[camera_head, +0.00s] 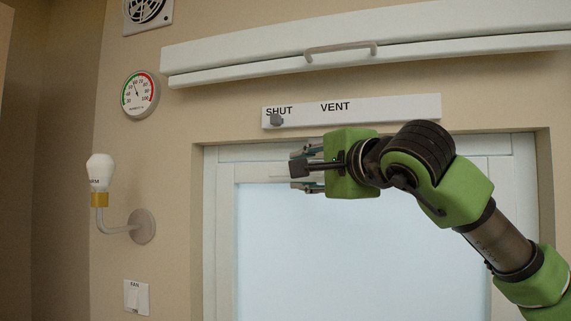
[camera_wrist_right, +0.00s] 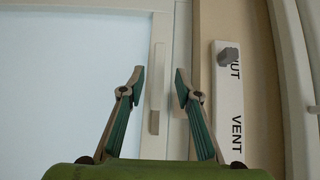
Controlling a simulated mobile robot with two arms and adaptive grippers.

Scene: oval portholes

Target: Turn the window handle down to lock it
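The window (camera_head: 340,245) has a white frame and a frosted pane, set in a recess in the wall. Its handle (camera_wrist_right: 155,95) shows in the right wrist view as a pale straight bar on the frame. The bar runs parallel to the label strip, so it lies roughly level. In the right wrist view that gripper (camera_wrist_right: 158,76) is open. Its fingers are on either side of the bar, with gaps at both sides. My left gripper is not in view.
Above the window is a white strip (camera_head: 385,107) marked SHUT and VENT, with a grey knob (camera_head: 276,120) at SHUT. Higher is a white panel with a bar handle (camera_head: 341,47). A gauge (camera_head: 140,95), a lamp (camera_head: 99,172) and a FAN switch (camera_head: 136,298) are on the left wall.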

